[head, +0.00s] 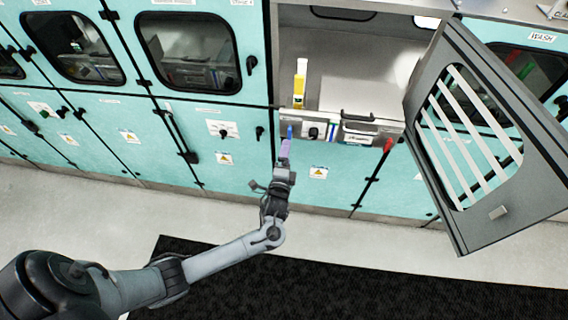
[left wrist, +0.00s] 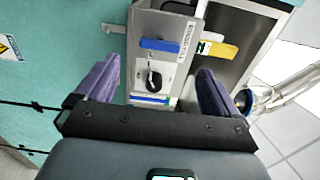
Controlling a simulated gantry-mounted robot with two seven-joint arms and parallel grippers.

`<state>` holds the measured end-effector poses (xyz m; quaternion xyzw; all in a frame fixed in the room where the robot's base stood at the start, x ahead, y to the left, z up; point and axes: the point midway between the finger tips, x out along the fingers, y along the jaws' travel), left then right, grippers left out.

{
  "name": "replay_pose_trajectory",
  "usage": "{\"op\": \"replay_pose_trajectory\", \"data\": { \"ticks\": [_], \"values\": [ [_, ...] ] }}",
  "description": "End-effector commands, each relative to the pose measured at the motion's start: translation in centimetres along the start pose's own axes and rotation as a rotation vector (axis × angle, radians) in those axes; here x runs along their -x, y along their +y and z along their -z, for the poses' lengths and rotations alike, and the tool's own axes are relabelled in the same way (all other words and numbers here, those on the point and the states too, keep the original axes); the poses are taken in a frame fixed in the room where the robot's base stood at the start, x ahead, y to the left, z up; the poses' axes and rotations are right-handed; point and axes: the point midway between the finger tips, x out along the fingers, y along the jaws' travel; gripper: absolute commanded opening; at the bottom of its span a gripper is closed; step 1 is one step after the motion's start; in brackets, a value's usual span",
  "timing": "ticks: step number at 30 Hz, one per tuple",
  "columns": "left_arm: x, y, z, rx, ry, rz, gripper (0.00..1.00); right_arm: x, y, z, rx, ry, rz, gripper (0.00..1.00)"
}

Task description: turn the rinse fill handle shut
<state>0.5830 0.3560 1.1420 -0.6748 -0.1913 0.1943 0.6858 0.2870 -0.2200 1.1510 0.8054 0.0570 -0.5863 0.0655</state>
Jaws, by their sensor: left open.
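A blue lever handle (head: 289,132) stands upright on the front of the open module's grey panel. In the left wrist view the handle (left wrist: 160,45) is a blue bar beside a small printed label (left wrist: 186,36), whose words I cannot read surely. I take it as the rinse fill handle. My left gripper (head: 286,146) is just in front of and below it. Its purple fingers (left wrist: 152,85) are open and spread apart, with the handle ahead between them and nothing held. In the head view the fingers partly cover the handle's lower surroundings. My right gripper is not in view.
A dark round knob (head: 313,132) sits right of the handle. A red handle (head: 388,145) is further right. A yellow bottle (head: 299,88) stands on the ledge above. A grey slatted door (head: 480,140) hangs open at right.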

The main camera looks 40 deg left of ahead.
Motion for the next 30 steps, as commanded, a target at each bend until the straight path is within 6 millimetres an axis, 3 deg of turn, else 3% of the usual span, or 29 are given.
{"op": "replay_pose_trajectory", "data": {
  "ticks": [8,23,26,30],
  "values": [
    [2.8,0.0,0.0,0.001,0.000,-0.001,0.96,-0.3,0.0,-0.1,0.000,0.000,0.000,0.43],
    [3.0,0.0,0.0,0.000,0.000,-0.001,0.96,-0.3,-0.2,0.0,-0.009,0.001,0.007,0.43],
    [3.5,0.5,-0.2,-0.006,0.000,-0.011,0.96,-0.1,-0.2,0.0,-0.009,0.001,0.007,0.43],
    [5.4,2.7,-1.4,-0.031,-0.003,-0.060,0.96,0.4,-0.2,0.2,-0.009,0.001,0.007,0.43]
  ]
}}
